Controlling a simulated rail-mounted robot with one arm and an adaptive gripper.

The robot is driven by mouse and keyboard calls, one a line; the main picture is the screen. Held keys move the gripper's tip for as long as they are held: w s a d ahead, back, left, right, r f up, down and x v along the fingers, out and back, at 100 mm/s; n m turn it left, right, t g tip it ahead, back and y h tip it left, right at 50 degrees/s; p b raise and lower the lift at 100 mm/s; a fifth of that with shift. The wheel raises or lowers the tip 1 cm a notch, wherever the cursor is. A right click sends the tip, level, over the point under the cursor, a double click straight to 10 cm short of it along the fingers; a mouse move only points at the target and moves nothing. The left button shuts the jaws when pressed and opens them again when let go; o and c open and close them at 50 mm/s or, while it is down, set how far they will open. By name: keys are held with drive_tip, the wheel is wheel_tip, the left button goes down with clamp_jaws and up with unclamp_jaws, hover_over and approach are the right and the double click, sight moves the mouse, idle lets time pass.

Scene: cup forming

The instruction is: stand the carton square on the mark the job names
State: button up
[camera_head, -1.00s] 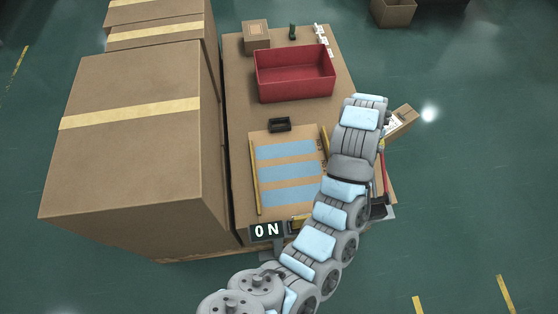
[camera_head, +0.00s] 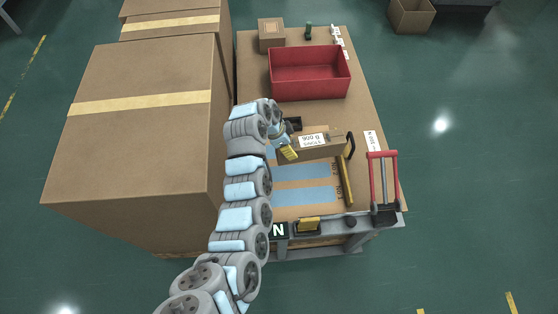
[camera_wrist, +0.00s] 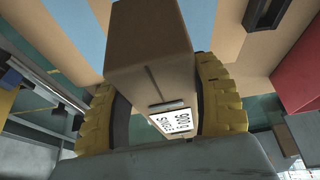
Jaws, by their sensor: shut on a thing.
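The carton (camera_head: 320,147) is a brown box with a white label, lying across the far part of the marked board in the head view. My gripper (camera_head: 288,153) is at its left side, with yellow finger pads. In the wrist view the carton (camera_wrist: 150,45) sits between both pads of my gripper (camera_wrist: 160,92), which is shut on it. Two blue strips show on the board, a middle one (camera_head: 307,173) and a near one (camera_head: 307,196). The far strip is mostly hidden by the carton and my arm. I cannot tell whether the carton touches the board.
A red bin (camera_head: 309,88) stands behind the carton, with a small box (camera_head: 271,34) beyond it. A small black holder (camera_head: 293,124) is just behind my gripper. A yellow rail (camera_head: 346,180) edges the board on the right. A red-handled tool (camera_head: 383,182) stands at the front right corner.

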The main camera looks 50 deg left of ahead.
drive_tip(key=s+f+m, duration=0.1)
drive_tip(key=s+f, duration=0.3)
drive_tip(key=s, duration=0.1)
drive_tip(key=shift+a+f+h+b, duration=0.1)
drive_tip(key=shift+f+h+b, duration=0.05)
drive_tip(key=shift+h+b, duration=0.2)
drive_tip(key=shift+f+b, duration=0.95)
drive_tip(key=shift+f, duration=0.75)
drive_tip(key=shift+f, duration=0.1)
drive_tip(key=o, duration=1.3)
drive_tip(key=shift+a, duration=0.1)
drive_tip(key=shift+f, duration=0.1)
